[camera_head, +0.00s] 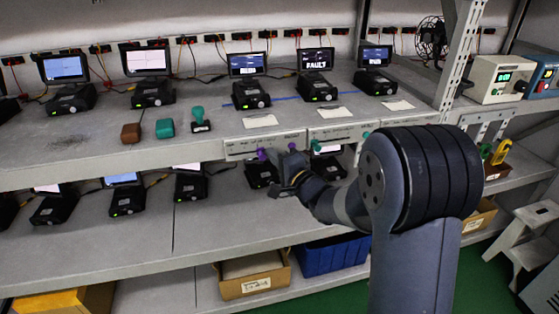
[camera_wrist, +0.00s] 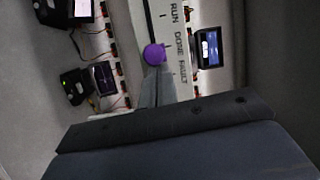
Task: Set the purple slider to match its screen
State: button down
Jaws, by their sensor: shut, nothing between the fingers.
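The purple slider knob (camera_wrist: 154,54) sits on a pale strip lettered RUN, DONE and FAULT in the wrist view, beside the stretch between DONE and FAULT. Its exact mark is hard to tell. My shut, empty gripper (camera_wrist: 156,82) has its tips right at the knob; whether they touch it I cannot tell. In the head view my gripper (camera_head: 284,160) is at the front of the strip (camera_head: 240,147) on the upper shelf edge. Purple shows at two spots there, partly beside my gripper. Above that strip stands a screen (camera_head: 247,63) with small white lettering, too blurred to read surely.
A neighbouring screen (camera_head: 315,59) reads FAULT. Several more screened devices stand on both shelves. Brown and teal blocks and a teal-handled stamp (camera_head: 200,120) lie near the upper shelf's front. A metal post (camera_head: 458,60) rises at right. A cardboard box (camera_head: 255,277) and blue bin stand below.

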jog(key=shift+s+a+b, duration=0.2)
jog(key=shift+a, duration=0.5)
jog(key=shift+s+a+b, duration=0.2)
jog(key=shift+a, duration=0.45)
jog(key=shift+s+a+b, duration=0.2)
jog(key=shift+a, duration=0.5)
jog(key=shift+s, duration=0.1)
